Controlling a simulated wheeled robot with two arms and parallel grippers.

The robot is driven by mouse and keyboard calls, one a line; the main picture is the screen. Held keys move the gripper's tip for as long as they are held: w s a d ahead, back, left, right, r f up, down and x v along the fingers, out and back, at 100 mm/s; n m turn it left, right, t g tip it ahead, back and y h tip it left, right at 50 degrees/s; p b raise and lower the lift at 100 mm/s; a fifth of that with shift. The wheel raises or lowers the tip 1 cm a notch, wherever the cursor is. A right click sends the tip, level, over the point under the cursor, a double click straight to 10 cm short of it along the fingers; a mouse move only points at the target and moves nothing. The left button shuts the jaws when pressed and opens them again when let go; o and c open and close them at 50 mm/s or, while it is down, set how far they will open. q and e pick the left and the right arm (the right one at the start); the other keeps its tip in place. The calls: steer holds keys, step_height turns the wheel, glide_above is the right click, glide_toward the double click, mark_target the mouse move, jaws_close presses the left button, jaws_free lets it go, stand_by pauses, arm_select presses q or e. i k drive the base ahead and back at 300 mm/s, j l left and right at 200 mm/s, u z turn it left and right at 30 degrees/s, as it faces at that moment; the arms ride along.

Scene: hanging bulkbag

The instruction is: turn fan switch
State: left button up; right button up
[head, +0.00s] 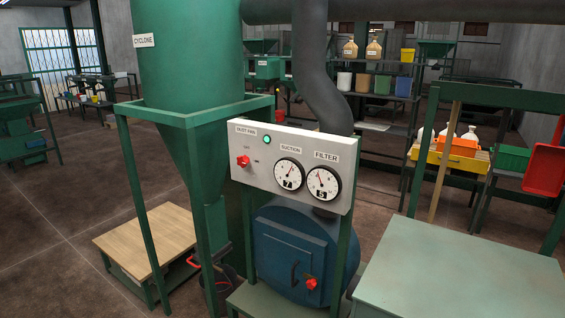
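The fan switch is a red knob (243,161) on the left part of a pale control panel (262,180), under a label that reads dust fan. Small OFF and ON marks stand beside it, too small to tell exactly which one the knob points to. A green lamp (267,140) sits just to its upper right and looks lit. Two round dials, suction (289,174) and filter (323,183), are on the panel's right side. Neither of my grippers is in the head view.
A green cyclone (188,60) on a frame stands left of the panel. A blue drum (290,250) with a red knob (311,283) is below it. A grey-green table (465,275) fills the front right, and a low wooden-topped stand (145,245) is at left.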

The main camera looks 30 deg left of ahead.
mark_target(242, 161)
steer(key=u, duration=1.3)
